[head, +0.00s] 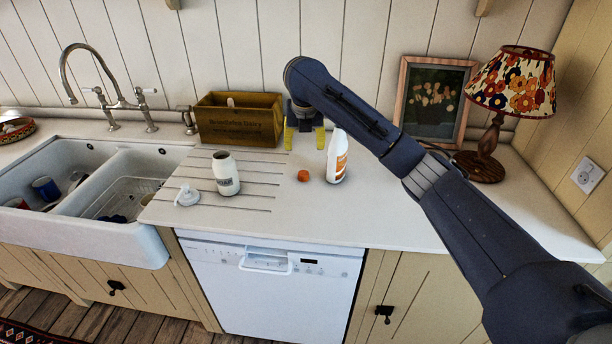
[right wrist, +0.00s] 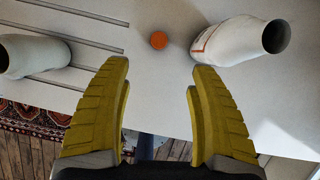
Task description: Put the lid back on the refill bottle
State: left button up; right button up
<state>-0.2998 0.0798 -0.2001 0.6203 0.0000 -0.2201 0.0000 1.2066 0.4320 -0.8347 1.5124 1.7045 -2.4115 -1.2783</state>
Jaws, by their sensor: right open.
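The refill bottle (head: 338,158), white with an orange label, stands upright on the counter. The right wrist view shows the bottle (right wrist: 240,38) with a dark, uncovered mouth. A small round orange lid (head: 303,175) lies on the counter just left of the bottle; it also shows in the right wrist view (right wrist: 158,40), between and beyond my fingertips. My right gripper (head: 304,138) is open and empty, fingers pointing down, behind the lid and left of the bottle. It touches neither. My left gripper is not in view.
A white labelled dispenser bottle (head: 226,175) and a loose white pump top (head: 187,196) are to the left on the grooved drainer. A wooden box (head: 238,122) stands behind. A picture frame (head: 433,100) and lamp (head: 512,85) are at back right. The front right counter is clear.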

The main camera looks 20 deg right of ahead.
send_near(304, 173)
jog(key=x, duration=0.5)
jog(key=shift+w+r, duration=0.1)
jog(key=shift+w, duration=0.15)
dwell(0.3)
jog(key=shift+x, duration=2.65)
jog(key=shift+s, duration=0.2)
jog(key=shift+c, duration=0.2)
jog(key=c, duration=0.8)
